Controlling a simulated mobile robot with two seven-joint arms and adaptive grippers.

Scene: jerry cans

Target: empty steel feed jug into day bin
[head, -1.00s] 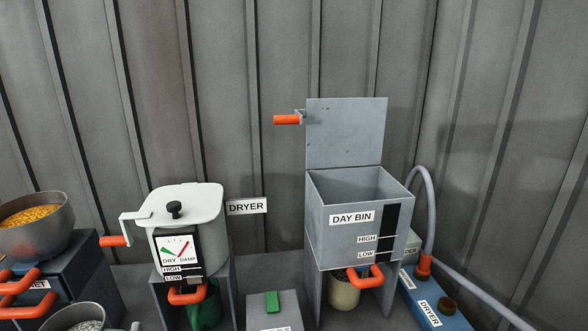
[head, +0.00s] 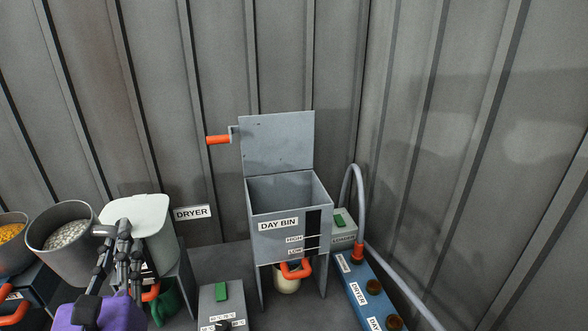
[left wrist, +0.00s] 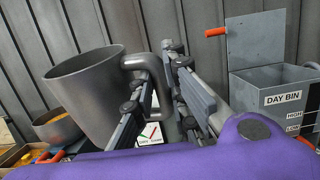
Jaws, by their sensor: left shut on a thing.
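The steel feed jug (head: 45,262) is at the lower left of the head view, roughly upright, with pale grey pellets (head: 66,234) inside. My left gripper (head: 112,237) is shut on its handle (head: 103,231). The left wrist view shows the jug (left wrist: 85,98) to the left of the fingers (left wrist: 160,72), its contents hidden there. The day bin (head: 266,247) stands to the right, apart from the jug. Its lid (head: 277,142) is open and upright, and its level window (head: 313,225) looks dark. The bin's floor is hidden. My right gripper is not in view.
The white dryer (head: 152,217) stands behind my left gripper. A bowl of yellow grains (head: 12,233) is at the far left. A grey switch box (head: 222,307) stands before the bin. A blue unit (head: 362,290) with a hose (head: 346,190) is at its right.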

